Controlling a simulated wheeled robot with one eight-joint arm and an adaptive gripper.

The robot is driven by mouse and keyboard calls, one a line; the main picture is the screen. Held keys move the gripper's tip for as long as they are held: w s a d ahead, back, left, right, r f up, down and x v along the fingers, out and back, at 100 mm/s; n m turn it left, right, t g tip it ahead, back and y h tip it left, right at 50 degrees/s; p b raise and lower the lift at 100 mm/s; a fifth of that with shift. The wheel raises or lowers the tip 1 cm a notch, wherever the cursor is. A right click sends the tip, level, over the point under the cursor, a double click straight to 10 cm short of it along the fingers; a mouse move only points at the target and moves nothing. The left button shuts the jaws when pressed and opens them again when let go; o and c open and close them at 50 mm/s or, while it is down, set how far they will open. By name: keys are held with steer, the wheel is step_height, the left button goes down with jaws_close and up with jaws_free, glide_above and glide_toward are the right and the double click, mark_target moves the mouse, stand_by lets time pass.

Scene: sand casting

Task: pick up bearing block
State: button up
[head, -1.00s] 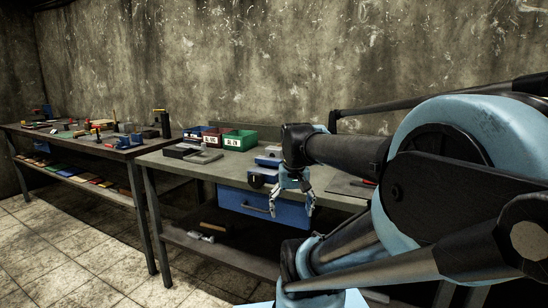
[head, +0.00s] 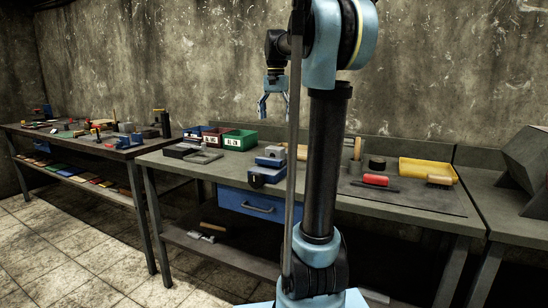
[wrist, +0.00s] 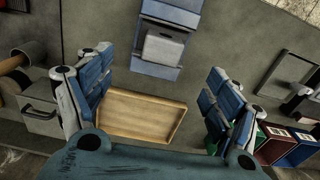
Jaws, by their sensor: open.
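My gripper (head: 273,104) is open and empty, raised above the back of the middle bench in the head view. In the wrist view its two fingers (wrist: 158,72) stand wide apart. Between them and below lies a shallow wooden tray (wrist: 140,118). A blue vise (head: 268,166) stands on the bench, below and in front of my gripper; in the wrist view a light grey block (wrist: 165,46) shows at its middle. Another grey block (wrist: 38,114) is at the left of the wrist view, partly cut by a finger. I cannot tell which one is the bearing block.
Blue, red and green bins (head: 239,140) stand left of the vise, with a flat grey frame (head: 204,156) in front. Right of my arm are a red-handled tool (head: 375,179), a brush (head: 440,181) and a yellow tray (head: 425,168). My arm hides part of the bench.

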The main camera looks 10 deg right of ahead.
mark_target(275, 147)
steer(key=shift+m, duration=0.3)
steer(key=w+f, duration=0.1)
steer(key=f, duration=0.5)
steer(key=w+f, duration=0.1)
steer(key=f, duration=0.3)
steer(key=shift+w, duration=0.3)
steer(key=shift+s+d+f, duration=0.1)
steer(key=shift+s+f, duration=0.05)
steer(key=shift+f, duration=1.35)
steer(key=shift+s+f, duration=0.1)
steer(key=shift+f, duration=1.4)
steer(key=c, duration=1.5)
steer(key=shift+r, duration=0.1)
